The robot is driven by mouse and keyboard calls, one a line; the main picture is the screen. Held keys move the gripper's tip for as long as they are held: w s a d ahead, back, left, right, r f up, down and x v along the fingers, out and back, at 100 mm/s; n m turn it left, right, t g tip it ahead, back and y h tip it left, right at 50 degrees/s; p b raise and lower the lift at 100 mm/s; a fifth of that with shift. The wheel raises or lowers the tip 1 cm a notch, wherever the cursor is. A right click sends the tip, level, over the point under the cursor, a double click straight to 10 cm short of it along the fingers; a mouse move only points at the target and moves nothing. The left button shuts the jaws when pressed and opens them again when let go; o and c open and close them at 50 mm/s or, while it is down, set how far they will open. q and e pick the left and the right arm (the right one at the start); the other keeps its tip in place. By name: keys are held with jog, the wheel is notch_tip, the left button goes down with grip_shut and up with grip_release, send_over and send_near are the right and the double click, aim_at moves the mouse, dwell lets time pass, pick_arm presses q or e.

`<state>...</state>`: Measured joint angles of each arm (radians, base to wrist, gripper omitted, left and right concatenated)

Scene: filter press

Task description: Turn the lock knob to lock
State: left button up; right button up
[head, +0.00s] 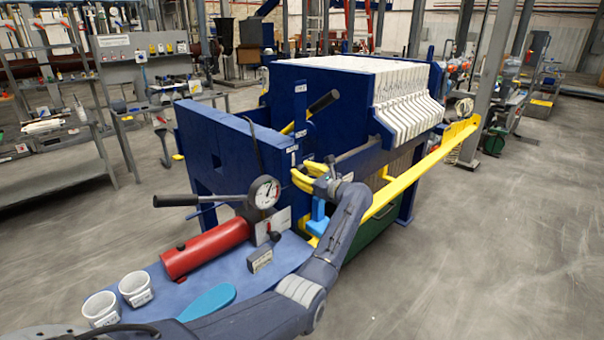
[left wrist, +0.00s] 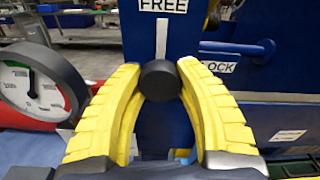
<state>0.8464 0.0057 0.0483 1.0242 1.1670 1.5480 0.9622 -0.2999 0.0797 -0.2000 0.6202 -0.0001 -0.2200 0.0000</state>
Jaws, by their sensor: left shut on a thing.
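The lock knob (left wrist: 160,80) is a short black cylinder on a blue upright plate, seen in the left wrist view. A white line runs up from it toward the FREE label (left wrist: 163,5); the LOCK label (left wrist: 219,67) is to its right. The yellow fingers of my left gripper (left wrist: 162,88) are closed on the knob from both sides. In the head view my left gripper (head: 305,178) is at the front right corner of the blue filter press (head: 240,140), where the fingers hide the knob.
A pressure gauge (head: 264,192) and a red cylinder (head: 206,249) with a black-handled lever stand left of my gripper. Two white cups (head: 135,289) are on the blue bench. A long yellow bar (head: 425,165) runs along the press's right side.

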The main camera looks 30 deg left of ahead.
pick_arm(q)
jog(key=shift+f+m, duration=0.1)
jog(key=shift+m, duration=0.2)
jog(key=m, duration=1.2)
jog(key=shift+m, duration=0.4)
jog(key=m, duration=0.4)
jog(key=shift+s+f+m, duration=0.1)
jog(key=shift+m, duration=0.2)
jog(key=o, duration=1.3)
jog(key=shift+v, duration=3.7)
